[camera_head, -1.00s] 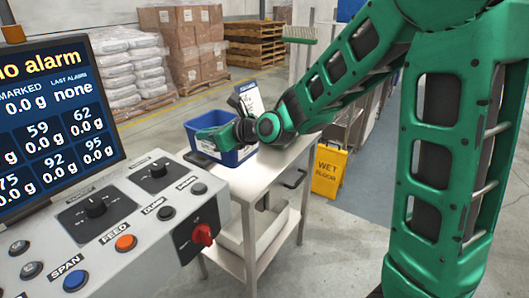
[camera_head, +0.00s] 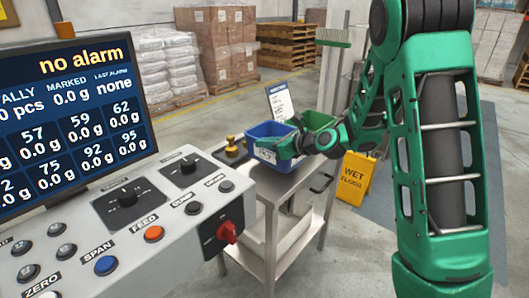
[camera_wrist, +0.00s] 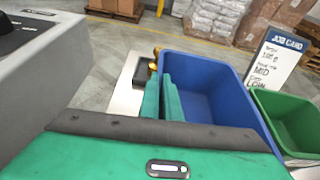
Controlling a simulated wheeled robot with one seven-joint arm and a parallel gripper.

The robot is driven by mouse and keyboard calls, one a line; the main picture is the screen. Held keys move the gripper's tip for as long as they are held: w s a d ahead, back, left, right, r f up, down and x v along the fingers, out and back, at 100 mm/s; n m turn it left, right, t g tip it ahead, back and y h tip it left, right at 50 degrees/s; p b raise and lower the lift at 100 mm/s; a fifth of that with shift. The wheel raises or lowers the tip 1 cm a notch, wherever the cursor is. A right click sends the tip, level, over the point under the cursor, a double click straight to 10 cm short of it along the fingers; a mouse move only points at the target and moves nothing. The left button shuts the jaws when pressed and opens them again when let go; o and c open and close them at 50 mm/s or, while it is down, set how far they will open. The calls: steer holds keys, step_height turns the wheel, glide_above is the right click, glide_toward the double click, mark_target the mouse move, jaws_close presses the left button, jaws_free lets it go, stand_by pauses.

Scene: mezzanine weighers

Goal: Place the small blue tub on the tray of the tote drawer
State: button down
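The blue tub (camera_head: 262,155) is at the top of a steel cart in the head view, with a white label on its near face. In the wrist view the tub (camera_wrist: 215,85) is empty and fills the middle. My gripper's two green fingers (camera_wrist: 161,98) are close together at its left wall, one outside and one inside, with the wall between them. In the head view my gripper (camera_head: 290,146) is at the tub's near right side. I cannot tell whether the tub rests on the cart. I cannot identify a tote drawer for certain.
A green tub (camera_head: 318,121) stands right of the blue one, with a job card (camera_head: 280,101) behind. A brass weight (camera_head: 231,141) is at the left. The console (camera_head: 150,205) fills the near left. A yellow wet-floor sign (camera_head: 356,177) stands right of the cart.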

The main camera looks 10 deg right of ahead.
mark_target(264, 150)
steer(key=shift+f, duration=1.55)
steer(key=shift+f, duration=0.1)
steer(key=c, duration=2)
jaws_free()
steer(key=v, duration=1.2)
steer(key=shift+s, duration=0.1)
